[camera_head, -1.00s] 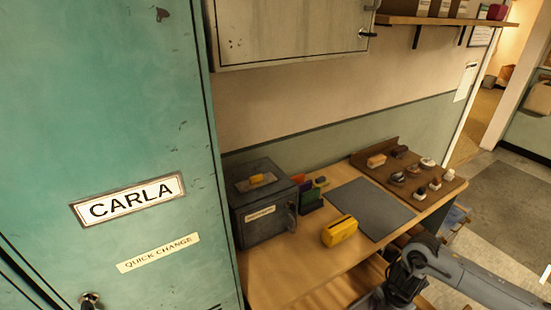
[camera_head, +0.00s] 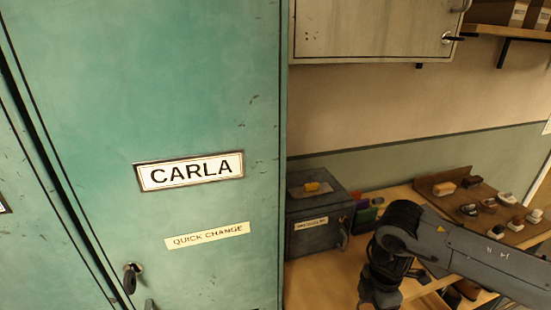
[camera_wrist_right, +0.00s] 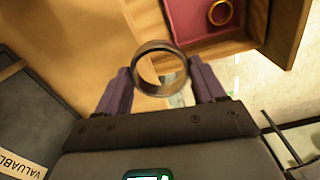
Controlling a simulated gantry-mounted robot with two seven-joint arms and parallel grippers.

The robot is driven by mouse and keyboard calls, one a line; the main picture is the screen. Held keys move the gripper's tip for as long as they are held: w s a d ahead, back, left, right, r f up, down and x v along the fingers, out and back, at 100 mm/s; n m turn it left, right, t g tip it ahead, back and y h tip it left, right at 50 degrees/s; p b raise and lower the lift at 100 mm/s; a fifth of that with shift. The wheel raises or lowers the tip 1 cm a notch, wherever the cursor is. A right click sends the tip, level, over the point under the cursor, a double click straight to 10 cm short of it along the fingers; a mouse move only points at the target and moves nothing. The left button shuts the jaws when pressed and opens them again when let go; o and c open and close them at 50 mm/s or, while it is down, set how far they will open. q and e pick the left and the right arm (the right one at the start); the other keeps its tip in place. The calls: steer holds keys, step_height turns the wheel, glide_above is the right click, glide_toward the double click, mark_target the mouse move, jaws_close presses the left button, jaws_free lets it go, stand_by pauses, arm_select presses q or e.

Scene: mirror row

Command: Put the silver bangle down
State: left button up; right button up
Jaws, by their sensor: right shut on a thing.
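My right gripper (camera_wrist_right: 160,70) is shut on the silver bangle (camera_wrist_right: 158,46), a round band that looks brownish-grey in this light. The bangle is held between the two fingertips in the right wrist view, its open hole facing the camera. Below it are the tan wood bench and a lighter floor area. In the head view my right arm comes in from the right over the bench; its fingers and the bangle cannot be made out there. My left gripper is in neither current view.
A pink-lined wooden drawer or tray (camera_wrist_right: 249,38) holds a gold ring (camera_wrist_right: 220,12). A dark valuables box (camera_head: 318,222) stands on the bench beside the green locker (camera_head: 225,100). A brown board (camera_head: 432,187) holds several small items.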

steer(key=a+m, duration=0.1)
steer(key=s+m, duration=0.1)
steer(key=m, duration=0.1)
steer(key=a+m, duration=0.1)
steer(key=m, duration=0.1)
steer(key=shift+s+a+f+b, duration=0.2)
steer(key=shift+s+a+b, duration=0.15)
steer(key=shift+s+b, duration=0.05)
steer(key=s+a+f+m, duration=0.15)
steer(key=s+m, duration=0.35)
steer(key=m, duration=0.9)
step_height(320, 180, up, 9)
steer(key=s+p, duration=0.1)
steer(key=p, duration=1.9)
steer(key=shift+s+d, duration=0.2)
steer(key=shift+d, duration=0.1)
